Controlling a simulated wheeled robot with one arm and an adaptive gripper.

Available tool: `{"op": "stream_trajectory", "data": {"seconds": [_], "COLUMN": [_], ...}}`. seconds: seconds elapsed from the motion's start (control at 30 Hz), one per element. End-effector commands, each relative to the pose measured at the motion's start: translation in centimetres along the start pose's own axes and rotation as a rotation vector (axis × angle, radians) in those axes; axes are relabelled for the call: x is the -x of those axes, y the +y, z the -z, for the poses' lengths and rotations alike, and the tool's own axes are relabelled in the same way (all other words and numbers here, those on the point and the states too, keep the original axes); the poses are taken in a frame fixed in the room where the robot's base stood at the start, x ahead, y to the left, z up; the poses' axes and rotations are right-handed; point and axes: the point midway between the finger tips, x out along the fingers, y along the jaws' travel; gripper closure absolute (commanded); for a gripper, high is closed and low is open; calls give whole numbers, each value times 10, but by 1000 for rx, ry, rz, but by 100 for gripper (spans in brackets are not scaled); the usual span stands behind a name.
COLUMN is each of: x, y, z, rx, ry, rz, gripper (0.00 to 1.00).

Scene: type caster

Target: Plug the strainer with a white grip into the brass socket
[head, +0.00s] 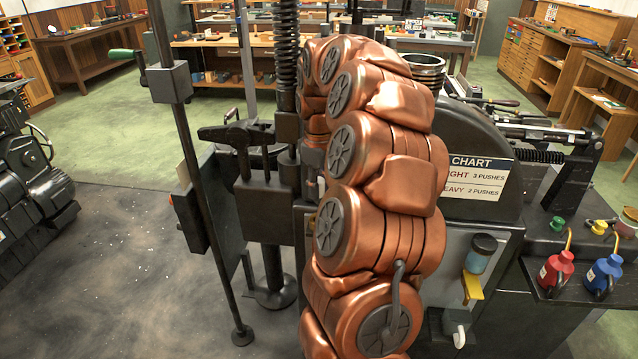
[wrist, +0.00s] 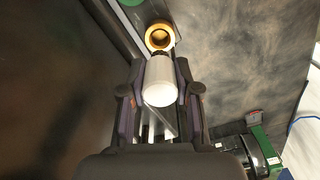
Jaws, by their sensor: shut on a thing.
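In the wrist view the white grip of the strainer (wrist: 159,82) stands between the two fingers of my gripper (wrist: 160,92), which is shut on it. A round brass ring with a dark opening, which looks like the brass socket (wrist: 160,36), lies just beyond the far end of the grip. The grip's far end overlaps the ring's near edge in the picture. I cannot tell whether they touch. The strainer's working end is hidden. In the head view my copper-coloured arm hides my gripper, the strainer and the socket.
A dark machine with a chart sign (head: 478,177) stands right behind my arm. A red oil can (head: 556,273) and a blue oil can (head: 602,276) stand on its right shelf. An upright dark rod (head: 205,215) stands at left. Open floor (head: 110,250) lies further left.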

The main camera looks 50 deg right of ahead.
Motion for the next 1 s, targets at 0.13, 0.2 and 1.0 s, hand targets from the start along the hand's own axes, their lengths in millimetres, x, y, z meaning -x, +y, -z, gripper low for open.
{"op": "stream_trajectory", "data": {"seconds": [0.13,0.2,1.0], "x": [-15,-21,-43], "y": [-1,0,0], "z": [0,0,0], "rx": [0,0,0], "ry": [-2,-1,2], "rz": [2,2,-1], "gripper": [100,100,100]}}
